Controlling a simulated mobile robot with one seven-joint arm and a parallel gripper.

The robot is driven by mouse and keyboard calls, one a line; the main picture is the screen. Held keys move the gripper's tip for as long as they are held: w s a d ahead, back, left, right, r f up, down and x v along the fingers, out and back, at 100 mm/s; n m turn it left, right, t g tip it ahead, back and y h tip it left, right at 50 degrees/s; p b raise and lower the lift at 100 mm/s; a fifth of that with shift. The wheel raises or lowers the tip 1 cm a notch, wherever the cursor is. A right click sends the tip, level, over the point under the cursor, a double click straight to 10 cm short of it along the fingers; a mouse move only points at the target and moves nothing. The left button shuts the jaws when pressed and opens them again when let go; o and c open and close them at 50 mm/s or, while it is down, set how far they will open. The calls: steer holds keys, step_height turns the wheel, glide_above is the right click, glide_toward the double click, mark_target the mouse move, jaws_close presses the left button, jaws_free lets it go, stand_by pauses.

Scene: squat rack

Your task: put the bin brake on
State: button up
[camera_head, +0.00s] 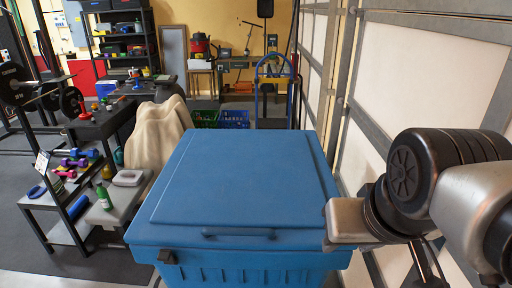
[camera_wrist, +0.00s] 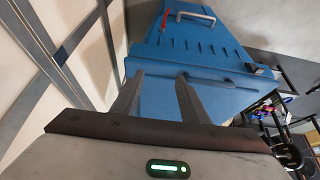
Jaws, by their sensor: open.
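The blue bin (camera_head: 240,180) stands in front of me with its lid shut, and a small black part (camera_head: 167,257) sits on its left front corner. In the wrist view the bin (camera_wrist: 200,50) appears tilted, with a red lever (camera_wrist: 165,19) beside a grey bar (camera_wrist: 195,17) at the far end of its front face. I cannot tell how the lever is set. My gripper (camera_wrist: 160,76) is open and empty, its two fingers pointing toward the bin, short of the lever. Whether the fingers touch the bin is unclear. The head view shows my arm at the right, not the fingers.
A panelled wall (camera_head: 440,75) runs close along the right side. A low bench (camera_head: 105,205) with a green bottle (camera_head: 104,196) and a dumbbell rack are at the left. A beige draped thing (camera_head: 158,138) and a blue hand truck (camera_head: 275,85) stand behind the bin.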

steer(key=shift+f, duration=0.1)
steer(key=c, duration=0.3)
steer(key=f+b, duration=0.1)
steer(key=w+f+m, duration=0.1)
steer(key=f, duration=0.1)
steer(key=shift+w+d+f+g+y+b, duration=0.1)
steer(key=shift+w+g+y+b, duration=0.1)
steer(key=shift+g+y+b, duration=0.15)
jaws_close()
steer(key=w+d+f+m+g+y+b, duration=0.15)
steer(key=w+d+f+m+b, duration=0.35)
steer(key=f, duration=0.8)
steer(key=w+d+f+m+g+y+b, duration=0.1)
steer(key=d+f+m+y+b, duration=0.1)
steer(key=f+m, duration=0.75)
steer(key=w+d+f+m+g+y+b, duration=0.1)
steer(key=w+d+f+m+g+b, duration=0.2)
steer(key=f, duration=1.2)
steer(key=a+f+m+t+b, duration=0.1)
steer(key=a+f+b, duration=0.2)
steer(key=a+f, duration=0.4)
steer(key=shift+w+a+f, duration=0.4)
steer(key=shift+f, duration=0.25)
